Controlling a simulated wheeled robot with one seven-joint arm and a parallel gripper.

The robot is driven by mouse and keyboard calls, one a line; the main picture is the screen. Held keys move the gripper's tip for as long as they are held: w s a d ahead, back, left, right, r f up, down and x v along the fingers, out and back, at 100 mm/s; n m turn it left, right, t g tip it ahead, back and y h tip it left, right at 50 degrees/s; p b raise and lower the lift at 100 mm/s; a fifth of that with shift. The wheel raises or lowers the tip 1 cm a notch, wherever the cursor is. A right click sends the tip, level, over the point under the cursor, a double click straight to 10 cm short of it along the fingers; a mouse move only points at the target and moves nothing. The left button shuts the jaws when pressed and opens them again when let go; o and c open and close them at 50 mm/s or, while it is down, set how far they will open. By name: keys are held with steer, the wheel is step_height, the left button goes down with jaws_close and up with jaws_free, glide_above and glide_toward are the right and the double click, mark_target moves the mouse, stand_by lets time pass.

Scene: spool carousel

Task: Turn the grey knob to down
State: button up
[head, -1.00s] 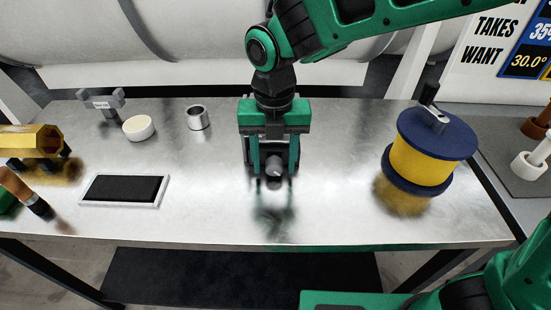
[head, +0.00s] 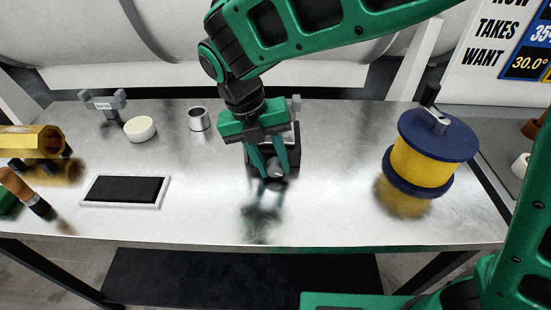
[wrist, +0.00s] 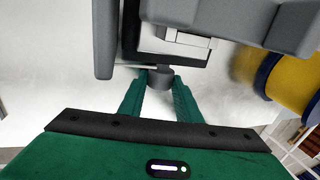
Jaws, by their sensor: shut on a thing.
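The grey knob (head: 275,170) is a small round grey piece low on a dark and grey stand (head: 291,135) in the middle of the metal table. My gripper (head: 275,168) is shut on the knob, one green finger on each side, and leans to the left at its top in the head view. In the wrist view the knob (wrist: 160,76) shows between the fingertips (wrist: 161,82), below the stand's grey frame. My gripper hides much of the stand in the head view. Which way the knob points is too small to tell.
A yellow spool with blue flanges (head: 438,140) stands at the right. A black pad in a white frame (head: 125,190), a white bowl (head: 139,128), a metal cup (head: 199,119) and a yellow hexagonal piece (head: 30,141) are at the left. The table's front middle is clear.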

steer(key=shift+a+h, duration=0.15)
steer(key=shift+h, duration=0.55)
steer(key=o, duration=1.1)
steer(key=shift+c, duration=0.2)
steer(key=v, duration=1)
steer(key=shift+a+r, duration=0.25)
steer(key=shift+r, duration=0.05)
